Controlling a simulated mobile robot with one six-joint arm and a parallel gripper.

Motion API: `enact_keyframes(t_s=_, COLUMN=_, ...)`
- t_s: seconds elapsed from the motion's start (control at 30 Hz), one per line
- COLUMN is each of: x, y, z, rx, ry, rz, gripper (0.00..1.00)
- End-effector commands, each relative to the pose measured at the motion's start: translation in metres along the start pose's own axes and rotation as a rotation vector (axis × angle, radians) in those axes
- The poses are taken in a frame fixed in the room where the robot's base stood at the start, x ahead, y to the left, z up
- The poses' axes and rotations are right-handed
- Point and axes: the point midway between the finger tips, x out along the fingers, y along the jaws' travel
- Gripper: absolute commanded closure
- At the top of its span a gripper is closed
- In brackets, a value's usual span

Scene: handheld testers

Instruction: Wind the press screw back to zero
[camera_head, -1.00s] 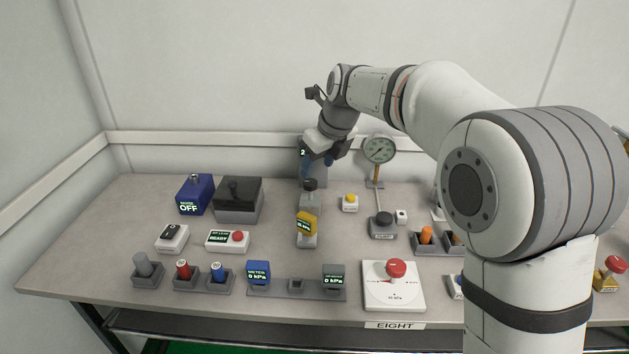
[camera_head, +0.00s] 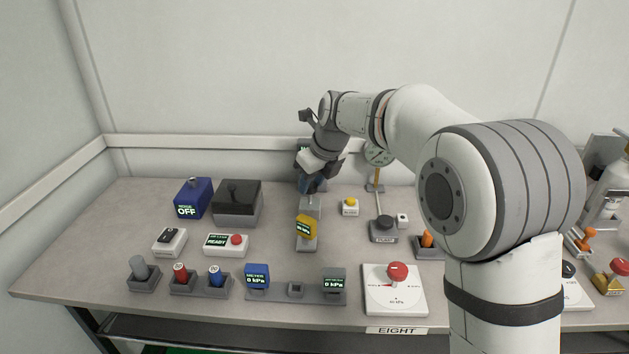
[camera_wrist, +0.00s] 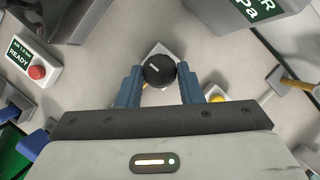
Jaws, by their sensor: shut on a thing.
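The press (camera_head: 310,208) is a grey block with a yellow display unit (camera_head: 306,228) at its front, standing at mid-table. Its screw knob (camera_wrist: 159,70) is black and round with a light pointer line, seen from above in the wrist view. My gripper (camera_head: 313,184) is over the press, pointing down. In the wrist view its blue fingers (camera_wrist: 160,82) stand one on each side of the knob, shut on it. In the head view my gripper hides the knob.
A dial gauge (camera_head: 379,154) stands close to the right of my gripper. A yellow button (camera_head: 350,202) is just right of the press. A dark box (camera_head: 238,200) and a blue OFF unit (camera_head: 192,198) stand to the left. A red-knobbed white plate (camera_head: 394,292) is near the front edge.

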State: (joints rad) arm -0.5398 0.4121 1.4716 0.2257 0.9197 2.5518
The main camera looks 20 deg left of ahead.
Motion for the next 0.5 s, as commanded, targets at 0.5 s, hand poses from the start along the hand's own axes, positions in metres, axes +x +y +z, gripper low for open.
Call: enact_keyframes(t_s=0.5, x=-0.0035, y=-0.0033, z=0.0005, rx=-0.048, ry=0.000, rz=0.017, gripper=0.90)
